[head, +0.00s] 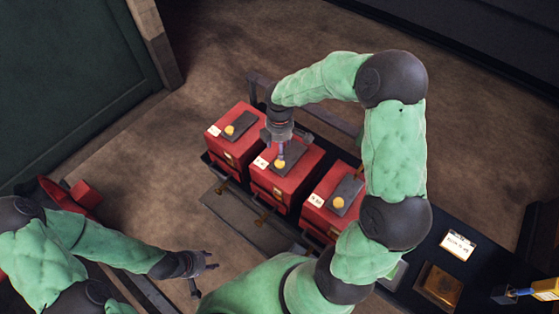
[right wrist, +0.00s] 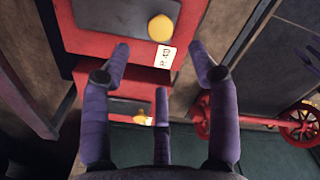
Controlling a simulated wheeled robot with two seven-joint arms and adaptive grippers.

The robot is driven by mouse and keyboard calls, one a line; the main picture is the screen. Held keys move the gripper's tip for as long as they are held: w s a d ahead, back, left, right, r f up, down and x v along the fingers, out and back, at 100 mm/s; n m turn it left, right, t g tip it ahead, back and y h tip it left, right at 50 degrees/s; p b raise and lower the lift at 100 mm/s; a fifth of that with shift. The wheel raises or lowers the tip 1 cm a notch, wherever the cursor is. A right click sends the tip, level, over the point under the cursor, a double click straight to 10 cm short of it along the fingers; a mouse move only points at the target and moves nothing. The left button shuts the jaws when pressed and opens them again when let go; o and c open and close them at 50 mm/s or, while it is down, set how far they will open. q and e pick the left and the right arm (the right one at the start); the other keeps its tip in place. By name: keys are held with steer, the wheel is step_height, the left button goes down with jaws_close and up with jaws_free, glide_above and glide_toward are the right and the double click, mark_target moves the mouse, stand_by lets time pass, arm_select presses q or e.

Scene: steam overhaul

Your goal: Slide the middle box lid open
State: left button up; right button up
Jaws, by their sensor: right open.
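Three red boxes with dark lids and round yellow knobs stand in a row in the head view. The middle box (head: 295,180) has its dark lid (head: 301,152) on top and its yellow knob (head: 280,164) near the front. My right gripper (head: 279,153) is above this lid, close to the knob, and hides part of the lid. In the right wrist view its fingers (right wrist: 160,50) are spread and empty, with a lid and yellow knob (right wrist: 160,28) beyond the tips. I cannot tell whether they touch. My left gripper (head: 203,276) is open and empty at lower left.
The left box (head: 225,150) and right box (head: 325,216) stand close on either side. A dark bench (head: 405,290) at lower right bears a card (head: 457,245) and a brass plate (head: 440,284). A red wheel (right wrist: 302,125) shows in the wrist view.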

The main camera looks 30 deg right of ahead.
mark_target(279, 163)
step_height(279, 163, down, 9)
steer(key=shift+f+b, duration=0.15)
steer(key=shift+b, duration=0.55)
jaws_close()
